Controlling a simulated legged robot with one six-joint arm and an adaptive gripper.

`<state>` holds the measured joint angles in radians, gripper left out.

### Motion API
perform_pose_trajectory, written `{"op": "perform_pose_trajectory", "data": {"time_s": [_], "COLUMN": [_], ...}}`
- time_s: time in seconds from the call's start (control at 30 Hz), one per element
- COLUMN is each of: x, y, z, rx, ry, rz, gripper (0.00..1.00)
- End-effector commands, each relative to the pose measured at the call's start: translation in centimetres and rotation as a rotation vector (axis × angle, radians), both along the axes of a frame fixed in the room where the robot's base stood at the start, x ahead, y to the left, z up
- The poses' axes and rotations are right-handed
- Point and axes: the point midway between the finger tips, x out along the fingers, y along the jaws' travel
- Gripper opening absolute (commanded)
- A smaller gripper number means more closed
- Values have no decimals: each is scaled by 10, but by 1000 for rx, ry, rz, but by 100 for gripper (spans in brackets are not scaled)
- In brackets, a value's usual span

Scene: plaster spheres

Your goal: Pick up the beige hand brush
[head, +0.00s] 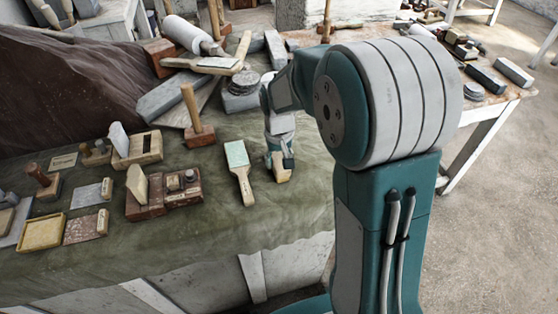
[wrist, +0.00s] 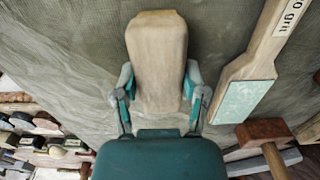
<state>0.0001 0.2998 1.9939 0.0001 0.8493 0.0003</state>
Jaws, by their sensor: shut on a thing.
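The beige hand brush (wrist: 157,50) is a pale block with rounded corners. In the wrist view it lies between the two teal and grey fingers of my gripper (wrist: 159,84), one finger against each long side. In the head view the brush (head: 283,169) shows small at the end of my arm, over the green cloth, and my gripper (head: 281,152) is shut on it. The brush's underside is hidden, so I cannot tell whether it touches the cloth.
A sanding paddle with a pale green face (head: 238,160) lies just left of the brush. A wooden mallet (head: 194,115) stands behind it. Several wooden blocks and boxes fill the left of the cloth (head: 215,235). The cloth's front edge is clear.

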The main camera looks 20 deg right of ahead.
Motion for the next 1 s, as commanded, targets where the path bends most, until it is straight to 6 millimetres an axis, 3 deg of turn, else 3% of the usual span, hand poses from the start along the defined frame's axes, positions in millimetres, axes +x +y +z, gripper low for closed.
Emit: {"op": "perform_pose_trajectory", "data": {"time_s": [0.27, 0.63, 1.0], "x": [0, -47, -106], "y": [1, 20, 44], "z": [33, 92, 118], "rx": [0, 0, 0], "ry": [-4, -6, -5], "rz": [1, 3, 3], "gripper": [6, 6, 6]}}
